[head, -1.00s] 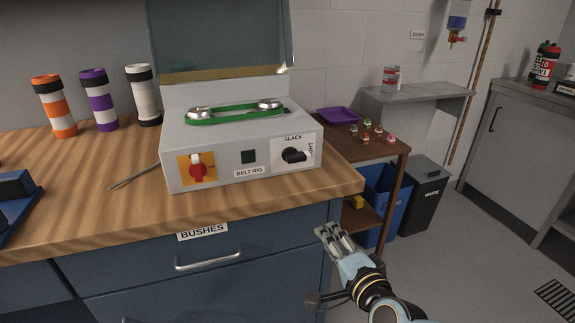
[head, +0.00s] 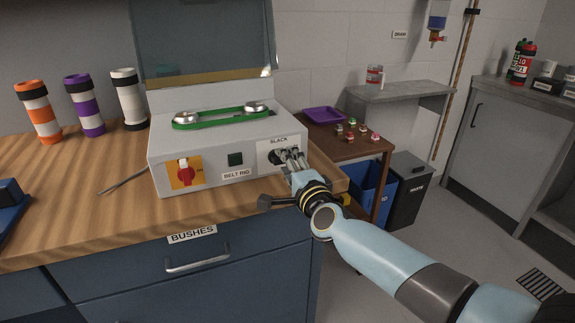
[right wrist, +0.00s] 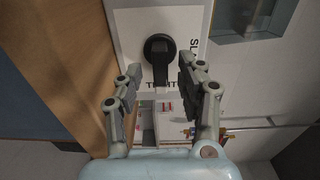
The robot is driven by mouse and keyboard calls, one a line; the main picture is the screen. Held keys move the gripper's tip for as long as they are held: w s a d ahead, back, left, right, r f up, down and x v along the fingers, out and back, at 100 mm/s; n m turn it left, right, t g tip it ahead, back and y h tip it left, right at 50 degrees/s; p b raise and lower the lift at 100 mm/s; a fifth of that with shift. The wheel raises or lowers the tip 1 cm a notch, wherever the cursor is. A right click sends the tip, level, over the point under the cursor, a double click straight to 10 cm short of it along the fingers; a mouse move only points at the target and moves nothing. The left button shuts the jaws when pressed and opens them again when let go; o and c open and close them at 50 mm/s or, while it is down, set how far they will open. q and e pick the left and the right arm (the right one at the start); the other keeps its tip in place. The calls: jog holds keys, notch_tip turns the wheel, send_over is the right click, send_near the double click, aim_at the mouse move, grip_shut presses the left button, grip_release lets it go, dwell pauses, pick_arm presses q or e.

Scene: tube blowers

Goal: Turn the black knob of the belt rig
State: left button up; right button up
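The belt rig (head: 215,150) is a grey box on the wooden bench, with a green belt (head: 221,117) around two metal pulleys on top. Its black knob (right wrist: 159,52) sits on a white plate marked SLACK and, partly hidden, TIGHT. In the head view my right gripper (head: 286,160) is in front of the knob and largely hides it. In the right wrist view the right gripper's fingers (right wrist: 160,80) are apart, one on each side of the knob's lower end, with gaps between. My left gripper is not in view.
A red rotary switch (head: 185,172) on a yellow plate is on the rig's front left. Orange, purple and white banded tubes (head: 85,105) stand behind left. A purple tray (head: 325,116) and several small items lie on the brown side table (head: 340,147).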

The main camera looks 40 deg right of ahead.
jog(key=shift+w, duration=0.15)
grip_shut()
dwell(0.4)
jog(key=n+p, duration=0.1)
jog(key=n, duration=0.1)
jog(key=n+p, duration=0.2)
jog(key=shift+r+n, duration=0.3)
jog(key=shift+r, duration=0.1)
jog(key=n+p, duration=0.1)
jog(key=n, duration=0.1)
jog(key=n+p, duration=0.2)
jog(key=shift+a+r, duration=0.2)
jog(key=n+p, duration=0.1)
jog(key=n, duration=0.1)
jog(key=n+p, duration=0.1)
jog(key=n, duration=0.2)
jog(key=shift+a+r, duration=0.15)
jog(key=shift+a, duration=0.05)
jog(key=n, duration=0.1)
jog(key=n+p, duration=0.2)
jog(key=n, duration=0.1)
jog(key=shift+w+a, duration=0.1)
jog(key=shift+a, duration=0.15)
jog(key=shift+n, duration=0.3)
